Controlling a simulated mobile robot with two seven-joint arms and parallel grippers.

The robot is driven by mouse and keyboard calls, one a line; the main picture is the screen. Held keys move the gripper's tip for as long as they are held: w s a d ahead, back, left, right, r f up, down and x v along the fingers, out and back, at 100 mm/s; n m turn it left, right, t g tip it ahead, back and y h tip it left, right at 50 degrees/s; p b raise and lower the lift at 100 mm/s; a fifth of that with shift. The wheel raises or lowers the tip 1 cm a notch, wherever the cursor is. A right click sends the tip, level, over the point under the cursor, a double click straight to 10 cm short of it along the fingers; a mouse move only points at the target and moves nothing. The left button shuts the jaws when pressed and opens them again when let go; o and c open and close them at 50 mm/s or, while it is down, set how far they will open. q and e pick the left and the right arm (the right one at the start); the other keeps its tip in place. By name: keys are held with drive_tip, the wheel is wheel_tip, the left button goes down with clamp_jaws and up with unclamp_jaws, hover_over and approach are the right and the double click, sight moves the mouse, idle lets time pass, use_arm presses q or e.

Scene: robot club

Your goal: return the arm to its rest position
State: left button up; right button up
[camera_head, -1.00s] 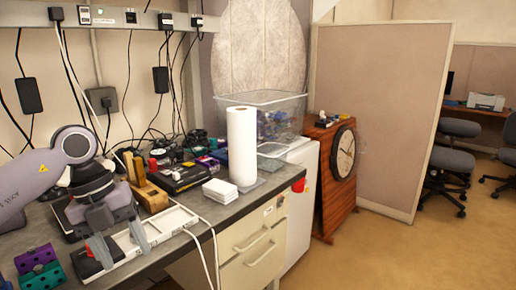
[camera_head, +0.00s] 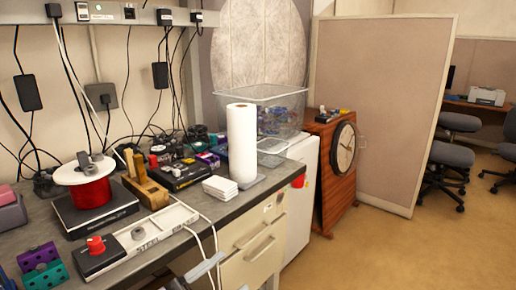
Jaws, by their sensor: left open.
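Only the grey fingertips of my left gripper (camera_head: 200,272) show, at the bottom edge left of centre in the head view. They are in front of the workbench drawers (camera_head: 252,255), low by the bench's front edge. The gripper is open, with nothing seen between the fingers. The rest of my left arm is below the frame. My right gripper is not in view.
The workbench (camera_head: 222,205) holds a red wire spool (camera_head: 88,190) on a black base, a white power strip (camera_head: 150,232), a black box with a red knob (camera_head: 97,256), and a paper roll (camera_head: 241,145). Open floor (camera_head: 400,255) lies to the right.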

use_arm(q)
drive_tip(key=s+a+f+n+t+y, duration=0.2)
drive_tip(key=a+f+n+t+y, duration=0.45)
drive_tip(key=f+n+y, duration=0.65)
drive_tip(key=s+a+f+n+g+y, duration=0.2)
drive_tip(key=s+a+f+g, duration=0.1)
drive_tip(key=s+f, duration=0.3)
drive_tip(key=s+a+f+n+g+y, duration=0.2)
drive_tip(key=s+a+f+g, duration=0.2)
drive_tip(key=s+f, duration=0.2)
wheel_tip(320, 180, down, 2)
drive_tip(key=shift+s+a+f+p, duration=0.25)
drive_tip(key=shift+s+a+p, duration=0.1)
drive_tip(key=shift+p, duration=0.05)
drive_tip(key=shift+g, duration=0.25)
